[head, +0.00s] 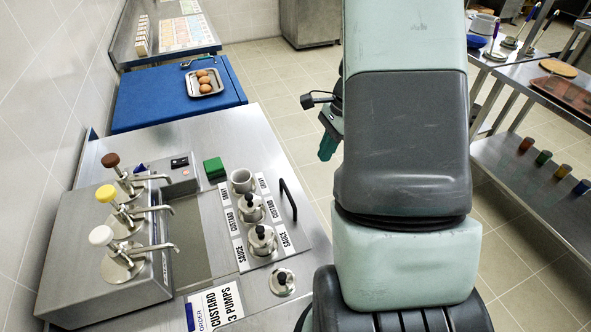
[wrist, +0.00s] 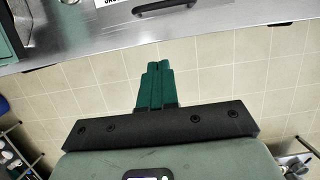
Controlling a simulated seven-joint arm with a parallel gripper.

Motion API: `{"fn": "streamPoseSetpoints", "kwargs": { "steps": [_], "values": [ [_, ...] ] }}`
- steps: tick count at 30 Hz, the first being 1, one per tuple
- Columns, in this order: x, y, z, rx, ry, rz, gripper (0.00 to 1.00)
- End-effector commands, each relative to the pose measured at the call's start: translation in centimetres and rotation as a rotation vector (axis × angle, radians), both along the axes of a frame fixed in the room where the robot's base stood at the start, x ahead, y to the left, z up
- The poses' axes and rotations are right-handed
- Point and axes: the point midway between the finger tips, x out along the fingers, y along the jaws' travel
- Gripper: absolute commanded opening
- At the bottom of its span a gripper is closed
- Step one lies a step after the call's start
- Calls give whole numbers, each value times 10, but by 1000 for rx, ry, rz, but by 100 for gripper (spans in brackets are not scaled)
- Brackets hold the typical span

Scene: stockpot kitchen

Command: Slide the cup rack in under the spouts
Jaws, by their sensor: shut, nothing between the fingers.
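The cup rack (head: 222,226) is a flat steel plate on the counter, right of the pump unit (head: 110,255) and apart from it. It carries cups labelled gravy, custard and sauce. The gravy cup (head: 242,181) is uncovered; the other two have black-knobbed lids. A black bar handle (head: 289,200) stands on its right side and also shows in the wrist view (wrist: 163,7). Three spouts (head: 165,209) with brown, yellow and white knobs reach right from the unit. My gripper (head: 326,150) is shut and empty, beyond the counter's right edge. Its green fingers (wrist: 158,68) are over the floor.
A loose lid (head: 283,281) and a custard order card (head: 214,306) lie on the near counter. A green block (head: 214,168) sits by the rack's far end. A strip of counter between rack and unit is clear. My arm hides the middle right.

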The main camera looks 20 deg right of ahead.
Motion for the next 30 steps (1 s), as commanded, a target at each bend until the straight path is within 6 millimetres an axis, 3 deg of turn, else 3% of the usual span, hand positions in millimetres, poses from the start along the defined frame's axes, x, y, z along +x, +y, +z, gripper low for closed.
{"fn": "streamPoseSetpoints", "kwargs": {
  "steps": [5, 18, 24, 30],
  "values": [
    [-1, 4, -17, 3, 7, -8, 0],
    [-1, 32, -101, 3, 7, -4, 0],
    [0, 60, -103, 1, 3, -3, 0],
    [0, 68, -105, 1, 2, -4, 0]
  ]
}}
